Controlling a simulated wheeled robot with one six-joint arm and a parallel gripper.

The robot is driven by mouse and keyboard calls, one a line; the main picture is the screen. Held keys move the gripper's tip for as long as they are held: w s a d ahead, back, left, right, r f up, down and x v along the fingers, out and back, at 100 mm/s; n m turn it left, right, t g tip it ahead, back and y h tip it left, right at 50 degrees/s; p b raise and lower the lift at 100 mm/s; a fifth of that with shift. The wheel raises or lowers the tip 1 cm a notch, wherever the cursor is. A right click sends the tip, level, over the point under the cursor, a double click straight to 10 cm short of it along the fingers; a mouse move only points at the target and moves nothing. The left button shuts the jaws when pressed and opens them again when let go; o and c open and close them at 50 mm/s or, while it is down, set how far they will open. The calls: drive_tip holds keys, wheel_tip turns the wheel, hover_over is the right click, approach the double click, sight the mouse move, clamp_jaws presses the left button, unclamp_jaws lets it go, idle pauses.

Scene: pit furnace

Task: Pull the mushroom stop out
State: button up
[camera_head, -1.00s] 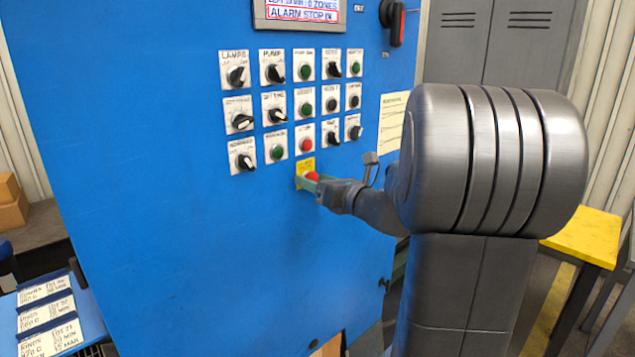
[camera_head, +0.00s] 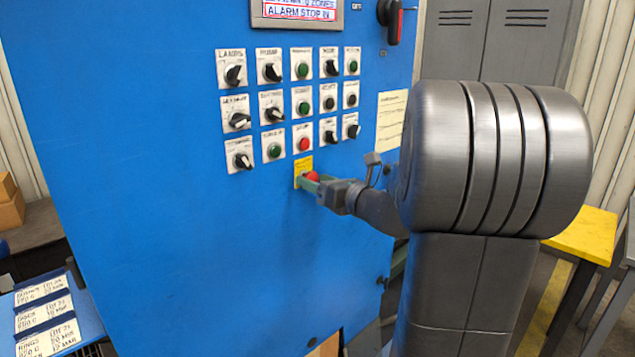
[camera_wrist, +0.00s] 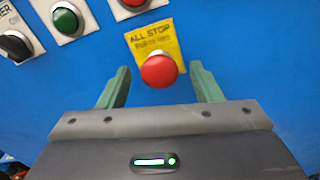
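The mushroom stop is a red round head (camera_wrist: 159,71) on a yellow plate marked ALL STOP (camera_wrist: 152,39), in the wrist view. In the head view the red head (camera_head: 312,177) sits on the blue panel below the rows of switches. My gripper (camera_wrist: 160,85) is open, with one green finger on each side of the red head. Gaps show between both fingers and the head in the wrist view. In the head view my gripper (camera_head: 313,182) is at the stop, coming from the right. The stem behind the head is hidden.
The blue panel (camera_head: 180,230) carries rows of knobs and buttons above the stop, with a red button (camera_head: 304,144) just over it. A display (camera_head: 298,12) reads ALARM STOP IN. A red-and-black handle (camera_head: 393,20) is at upper right. The panel below the stop is mostly clear.

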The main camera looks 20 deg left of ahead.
drive_tip(key=b+v, duration=0.1)
drive_tip(key=v, duration=1.3)
drive_tip(key=shift+a, duration=0.15)
drive_tip(key=x, duration=1.4)
drive_tip(key=shift+w+a+p, duration=0.1)
drive_tip(key=shift+a+p, duration=0.15)
drive_tip(key=shift+p, duration=0.15)
drive_tip(key=shift+d, duration=0.15)
